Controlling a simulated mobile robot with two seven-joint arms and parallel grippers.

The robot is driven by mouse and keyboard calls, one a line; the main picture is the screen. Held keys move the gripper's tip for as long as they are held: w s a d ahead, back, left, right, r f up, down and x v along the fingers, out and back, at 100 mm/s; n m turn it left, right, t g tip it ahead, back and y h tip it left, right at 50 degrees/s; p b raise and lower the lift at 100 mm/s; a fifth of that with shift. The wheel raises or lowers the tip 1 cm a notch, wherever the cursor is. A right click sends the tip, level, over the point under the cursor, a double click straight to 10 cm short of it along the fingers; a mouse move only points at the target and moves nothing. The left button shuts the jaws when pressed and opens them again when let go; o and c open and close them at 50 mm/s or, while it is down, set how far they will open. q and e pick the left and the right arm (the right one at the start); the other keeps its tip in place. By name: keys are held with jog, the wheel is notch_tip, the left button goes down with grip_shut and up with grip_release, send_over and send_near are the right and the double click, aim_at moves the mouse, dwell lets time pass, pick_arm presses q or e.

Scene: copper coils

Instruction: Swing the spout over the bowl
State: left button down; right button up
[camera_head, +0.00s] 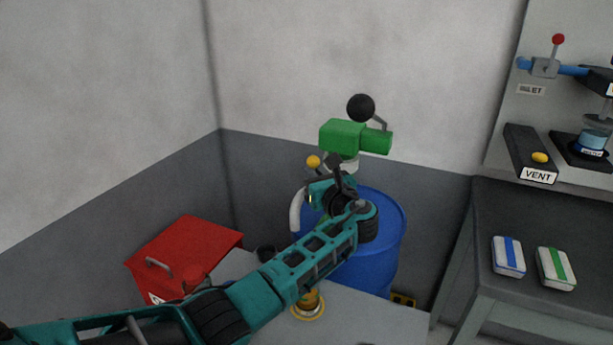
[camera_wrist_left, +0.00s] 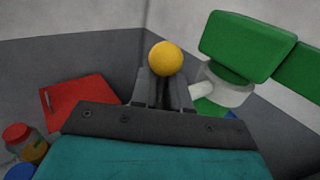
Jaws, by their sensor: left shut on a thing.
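The green pump head (camera_head: 345,138) stands on a blue drum (camera_head: 392,222); the pump shows large at the right in the left wrist view (camera_wrist_left: 245,48). A pale spout (camera_head: 296,211) curves down at the drum's left side; a short piece of pale pipe (camera_wrist_left: 203,92) shows beside my fingers. A yellow ball knob (camera_head: 313,162) sits at the top of my left gripper (camera_head: 318,176). In the left wrist view the yellow knob (camera_wrist_left: 165,58) rises between the fingers, which are shut on it. My right gripper is not in view.
A red box (camera_head: 190,250) stands at the left. A brass-coloured round thing (camera_head: 308,305) sits on the grey bench (camera_head: 375,320) below my arm. A dark table (camera_head: 545,215) with two small packs stands at the right. Walls close the corner behind.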

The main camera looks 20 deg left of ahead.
pick_arm(q)
jog(key=shift+d+r+n+g+y+b, duration=0.35)
jog(key=shift+d+n+g+y, duration=0.1)
jog(key=shift+d, duration=0.1)
jog(key=shift+d+r+n+g+y+b, duration=0.25)
jog(key=shift+d+n+g+y+b, duration=0.1)
jog(key=shift+d+n, duration=0.15)
jog(key=shift+d, duration=0.1)
jog(key=c, duration=1.1)
grip_release()
jog(key=shift+c, duration=0.2)
jog(key=shift+o, duration=0.8)
jog(key=shift+f, duration=0.1)
